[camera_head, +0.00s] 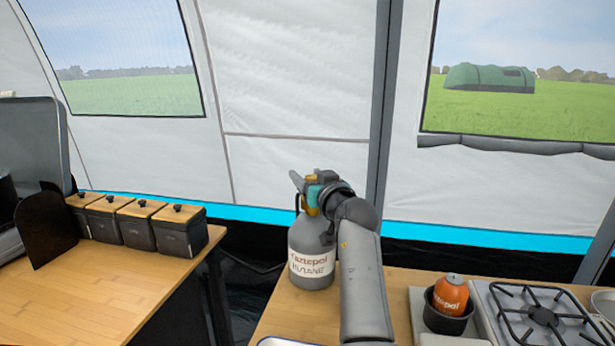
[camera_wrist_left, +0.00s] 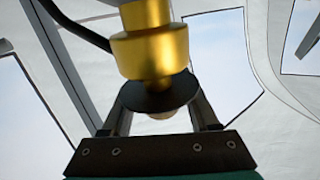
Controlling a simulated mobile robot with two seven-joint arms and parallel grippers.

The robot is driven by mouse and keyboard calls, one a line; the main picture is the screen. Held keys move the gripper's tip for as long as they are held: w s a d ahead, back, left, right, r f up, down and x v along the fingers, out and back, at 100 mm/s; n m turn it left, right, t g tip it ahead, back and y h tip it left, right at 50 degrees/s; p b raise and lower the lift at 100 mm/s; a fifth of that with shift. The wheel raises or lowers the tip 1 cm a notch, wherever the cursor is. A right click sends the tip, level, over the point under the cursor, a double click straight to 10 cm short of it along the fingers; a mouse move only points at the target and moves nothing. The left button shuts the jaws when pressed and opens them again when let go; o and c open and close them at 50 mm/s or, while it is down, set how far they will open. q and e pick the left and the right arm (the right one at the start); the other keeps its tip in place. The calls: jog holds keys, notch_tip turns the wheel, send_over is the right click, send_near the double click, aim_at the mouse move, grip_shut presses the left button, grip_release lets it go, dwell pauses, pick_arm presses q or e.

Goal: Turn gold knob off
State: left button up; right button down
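The grey butane bottle (camera_head: 312,258) stands upright on the wooden counter. A gold fitting (camera_head: 311,205) shows at its top, partly hidden by my left gripper (camera_head: 300,188), which is beside it. In the left wrist view, the gold knob (camera_wrist_left: 148,50) comes down from the top, with a dark round disc (camera_wrist_left: 158,95) below it. The fingers of my left gripper (camera_wrist_left: 160,108) stand apart on either side of the disc, which partly hides their tips. I cannot tell whether they touch it. My right gripper is not in view.
A gas stove (camera_head: 540,316) and a dark pot (camera_head: 447,318) with an orange canister (camera_head: 450,294) stand on the right of the counter. Several lidded dark boxes (camera_head: 180,232) line the left table (camera_head: 110,285). A gap separates the two worktops.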

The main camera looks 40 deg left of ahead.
pick_arm(q)
grip_shut()
dwell(0.5)
